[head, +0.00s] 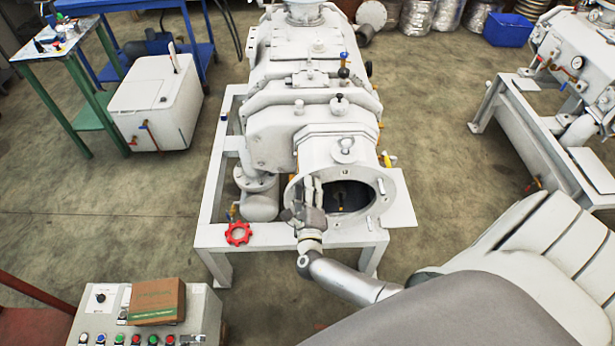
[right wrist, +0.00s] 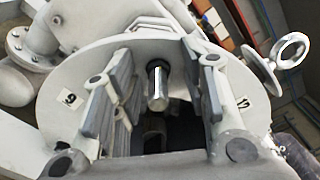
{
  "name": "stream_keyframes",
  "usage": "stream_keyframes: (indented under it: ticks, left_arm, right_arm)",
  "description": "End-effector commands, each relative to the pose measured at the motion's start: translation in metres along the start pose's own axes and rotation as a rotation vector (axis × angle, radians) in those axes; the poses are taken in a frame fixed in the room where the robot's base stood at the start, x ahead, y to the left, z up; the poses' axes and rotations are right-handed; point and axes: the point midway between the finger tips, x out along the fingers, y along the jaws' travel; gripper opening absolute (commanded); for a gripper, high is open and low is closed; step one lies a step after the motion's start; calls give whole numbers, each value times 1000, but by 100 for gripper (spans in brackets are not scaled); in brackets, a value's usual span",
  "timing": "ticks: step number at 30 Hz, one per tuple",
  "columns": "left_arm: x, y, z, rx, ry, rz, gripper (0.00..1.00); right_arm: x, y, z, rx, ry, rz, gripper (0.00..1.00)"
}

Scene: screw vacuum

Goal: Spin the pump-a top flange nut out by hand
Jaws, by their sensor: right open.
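The pump (head: 315,130) is a large white machine on a white frame, with a round open end flange (head: 384,207) facing me. My right gripper (head: 311,185) is at the left part of this flange, fingers pointing up. In the right wrist view, my right gripper (right wrist: 164,78) is open, with one finger on each side of a shiny metal stud or nut (right wrist: 157,86). A gap shows on both sides of it. I cannot tell whether it is the nut or a bare stud end. Number labels (right wrist: 68,98) mark the flange face. My left gripper is not in view.
A red handwheel (head: 237,233) sits at the frame's front left. A control box (head: 205,312) with a cardboard box (head: 157,301) stands at lower left. A second white machine (head: 580,60) is at right. Floor is clear between the machines. A grey handwheel (right wrist: 291,50) shows in the wrist view.

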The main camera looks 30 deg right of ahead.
Motion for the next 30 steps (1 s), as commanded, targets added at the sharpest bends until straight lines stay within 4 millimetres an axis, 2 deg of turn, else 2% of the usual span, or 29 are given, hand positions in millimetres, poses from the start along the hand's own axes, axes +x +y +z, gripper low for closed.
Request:
stream_keyframes:
  ticks: [5,8,21,25,30]
  left_arm:
    - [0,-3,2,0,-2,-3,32]
    - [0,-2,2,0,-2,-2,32]
    - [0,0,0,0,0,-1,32]
    - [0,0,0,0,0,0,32]
    - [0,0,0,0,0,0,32]
  right_arm:
    - [-2,2,-1,0,1,4,40]
    - [-10,3,-2,-1,2,6,40]
    - [-96,2,-1,0,1,6,40]
    - [-112,1,0,0,1,3,40]
    - [-120,0,0,0,0,1,40]
